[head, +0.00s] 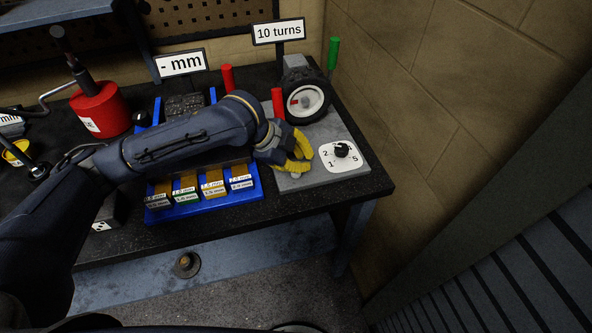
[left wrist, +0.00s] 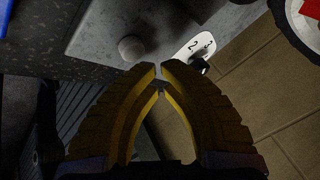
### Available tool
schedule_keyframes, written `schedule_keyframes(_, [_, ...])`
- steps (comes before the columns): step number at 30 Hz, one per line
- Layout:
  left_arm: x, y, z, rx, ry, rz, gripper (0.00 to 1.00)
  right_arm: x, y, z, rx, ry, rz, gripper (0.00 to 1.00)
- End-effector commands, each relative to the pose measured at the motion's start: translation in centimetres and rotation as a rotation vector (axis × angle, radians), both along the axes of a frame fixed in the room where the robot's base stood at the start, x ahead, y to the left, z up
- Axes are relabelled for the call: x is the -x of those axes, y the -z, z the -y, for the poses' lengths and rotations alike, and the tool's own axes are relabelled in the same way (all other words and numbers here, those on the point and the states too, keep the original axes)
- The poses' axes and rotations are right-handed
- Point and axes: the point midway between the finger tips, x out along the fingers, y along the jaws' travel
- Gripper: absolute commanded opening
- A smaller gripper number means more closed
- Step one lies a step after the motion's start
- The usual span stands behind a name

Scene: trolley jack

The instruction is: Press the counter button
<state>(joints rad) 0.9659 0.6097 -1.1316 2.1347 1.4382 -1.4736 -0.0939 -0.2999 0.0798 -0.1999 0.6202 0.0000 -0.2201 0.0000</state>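A pale round knob, which looks like the button (left wrist: 131,48), stands on a grey plate in the left wrist view, just beyond and left of my fingertips. My left gripper (head: 308,160) has yellow fingers and is over this plate, left of the white dial. In the left wrist view its fingertips (left wrist: 159,72) nearly meet, with nothing visible held between them. They look apart from the button. My right gripper is not in view.
The white dial (head: 331,163) has a black knob (head: 342,149). A wheel (head: 306,101) stands behind it, under a "10 turns" sign (head: 278,32). A blue tray (head: 217,200) of labelled blocks is left of the gripper. A brick wall (head: 440,90) borders the table's right side.

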Motion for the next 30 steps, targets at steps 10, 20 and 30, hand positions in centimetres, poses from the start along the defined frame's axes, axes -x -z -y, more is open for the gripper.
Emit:
schedule_keyframes(10, [0.00,0.08,-0.01,0.000,0.000,0.000,0.04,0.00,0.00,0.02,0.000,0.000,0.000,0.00])
schedule_keyframes(20, [-0.01,0.07,-0.01,0.000,0.000,0.000,0.00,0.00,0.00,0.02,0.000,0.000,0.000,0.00])
schedule_keyframes(30, [-0.01,0.05,-0.01,0.000,0.000,0.000,0.00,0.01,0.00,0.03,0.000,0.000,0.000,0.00])
